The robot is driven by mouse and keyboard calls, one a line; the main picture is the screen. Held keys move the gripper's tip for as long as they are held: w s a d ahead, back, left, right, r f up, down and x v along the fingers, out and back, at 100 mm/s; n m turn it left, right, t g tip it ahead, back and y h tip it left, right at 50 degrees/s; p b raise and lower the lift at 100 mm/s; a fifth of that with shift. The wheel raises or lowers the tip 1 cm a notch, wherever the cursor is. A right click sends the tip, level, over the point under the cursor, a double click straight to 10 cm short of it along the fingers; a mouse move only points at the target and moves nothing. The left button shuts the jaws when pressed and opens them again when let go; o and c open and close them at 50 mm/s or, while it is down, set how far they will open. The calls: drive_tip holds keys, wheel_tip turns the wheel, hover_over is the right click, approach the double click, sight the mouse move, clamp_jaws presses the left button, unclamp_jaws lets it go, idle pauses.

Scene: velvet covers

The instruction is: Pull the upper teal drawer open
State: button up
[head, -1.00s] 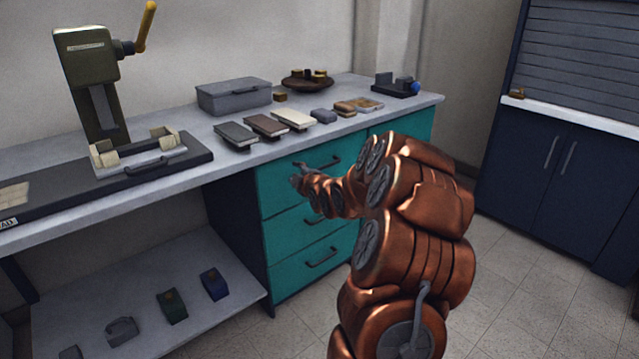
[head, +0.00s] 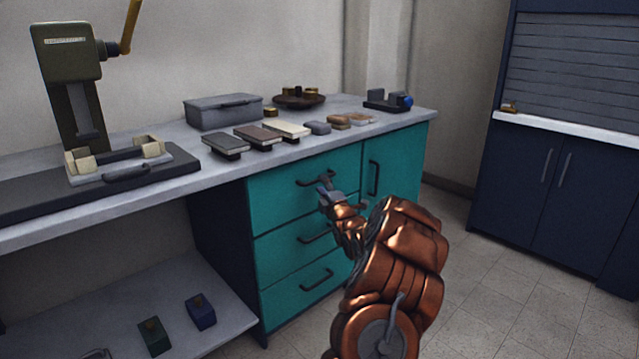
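The upper teal drawer (head: 277,188) is the top one of three in the cabinet under the grey worktop. It looks closed, its front level with the drawers below. Its dark bar handle (head: 312,181) is partly visible. My gripper (head: 324,192) is in front of this drawer, just below and overlapping the handle's right part in the picture. The fingers are small and partly hidden by my copper-coloured wrist, so I cannot tell whether they touch the handle or how far apart they are.
A middle drawer (head: 280,245) and a lower drawer (head: 283,300) are below. A teal door (head: 398,165) stands to the right. Velvet-covered books (head: 258,137), a grey box (head: 222,111) and a press (head: 68,75) are on the worktop. Floor (head: 500,280) at right is clear.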

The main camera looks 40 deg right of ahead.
drive_tip(key=shift+b+x, duration=0.35)
drive_tip(key=shift+x, duration=1.5)
clamp_jaws()
